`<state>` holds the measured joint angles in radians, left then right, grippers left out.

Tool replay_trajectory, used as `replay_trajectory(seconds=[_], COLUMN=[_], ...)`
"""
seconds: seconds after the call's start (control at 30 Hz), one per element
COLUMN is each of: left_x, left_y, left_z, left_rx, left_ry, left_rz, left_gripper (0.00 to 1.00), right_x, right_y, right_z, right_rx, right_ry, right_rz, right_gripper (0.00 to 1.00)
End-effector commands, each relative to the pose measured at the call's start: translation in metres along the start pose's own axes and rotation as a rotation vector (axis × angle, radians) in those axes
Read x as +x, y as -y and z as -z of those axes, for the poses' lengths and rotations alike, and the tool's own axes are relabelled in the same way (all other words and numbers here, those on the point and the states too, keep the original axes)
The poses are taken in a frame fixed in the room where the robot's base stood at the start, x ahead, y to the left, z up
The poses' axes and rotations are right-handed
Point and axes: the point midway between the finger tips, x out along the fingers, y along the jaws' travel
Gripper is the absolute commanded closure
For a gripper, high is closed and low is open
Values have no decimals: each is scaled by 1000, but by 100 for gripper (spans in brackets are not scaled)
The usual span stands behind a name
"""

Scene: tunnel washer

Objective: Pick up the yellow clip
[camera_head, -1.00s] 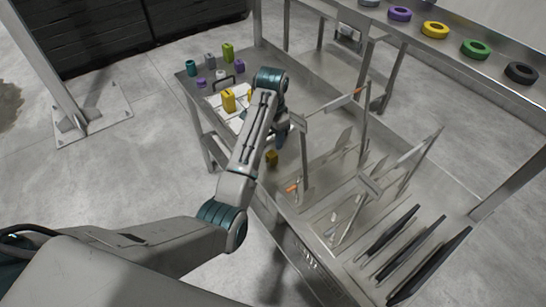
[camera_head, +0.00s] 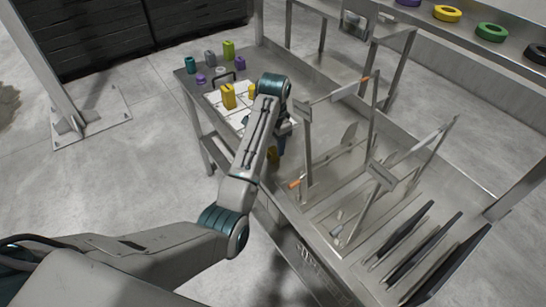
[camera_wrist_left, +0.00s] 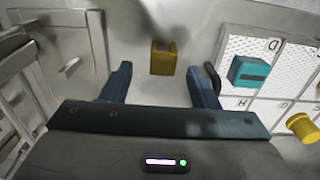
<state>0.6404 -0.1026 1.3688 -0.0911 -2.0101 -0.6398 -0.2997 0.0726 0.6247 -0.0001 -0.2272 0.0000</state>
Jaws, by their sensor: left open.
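The yellow clip (camera_wrist_left: 163,58), a small dark-yellow block with a notch in its top, sits on the metal table ahead of my left gripper in the left wrist view. In the head view the clip (camera_head: 273,155) is partly hidden by my arm. My left gripper (camera_wrist_left: 160,71) is open, with its blue fingers on either side of the clip's line and nothing held. In the head view the left gripper (camera_head: 281,145) is mostly hidden behind its own arm, close to the clip. My right gripper is not in view.
A white lettered board (camera_wrist_left: 260,45) carries a teal block (camera_wrist_left: 249,72) and a yellow cylinder (camera_wrist_left: 301,126) to the right in the wrist view. A yellow container (camera_head: 228,96) stands farther back. Metal frames and dark upright plates (camera_head: 420,245) fill the table's right side.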

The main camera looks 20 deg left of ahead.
Motion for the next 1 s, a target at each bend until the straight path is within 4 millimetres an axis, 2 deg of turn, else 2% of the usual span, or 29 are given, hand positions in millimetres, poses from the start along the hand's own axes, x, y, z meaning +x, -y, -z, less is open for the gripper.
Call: replay_trajectory(seconds=[0.03, 0.17, 0.27, 0.37, 0.53, 0.57, 0.8, 1.0], left_x=[11, 26, 33, 41, 41, 41, 41, 41], left_y=[1, 4, 4, 4, 4, 4, 4, 4], left_z=[0, 0, 0, 0, 0, 0, 0, 0], left_rx=[0, 0, 0, 0, 0, 0, 0, 0], left_ry=[1, 1, 3, 1, 0, 0, 0, 0], left_rz=[0, 0, -2, -1, 0, 0, 0, 0], left_gripper=[45, 45, 45, 45, 45, 47, 93, 93], right_x=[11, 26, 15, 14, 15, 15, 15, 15], right_y=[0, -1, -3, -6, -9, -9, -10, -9], right_z=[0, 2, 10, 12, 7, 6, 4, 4], right_rx=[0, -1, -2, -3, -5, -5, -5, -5], right_ry=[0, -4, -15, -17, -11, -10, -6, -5], right_rz=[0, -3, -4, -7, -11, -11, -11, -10], right_gripper=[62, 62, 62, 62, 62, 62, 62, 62])
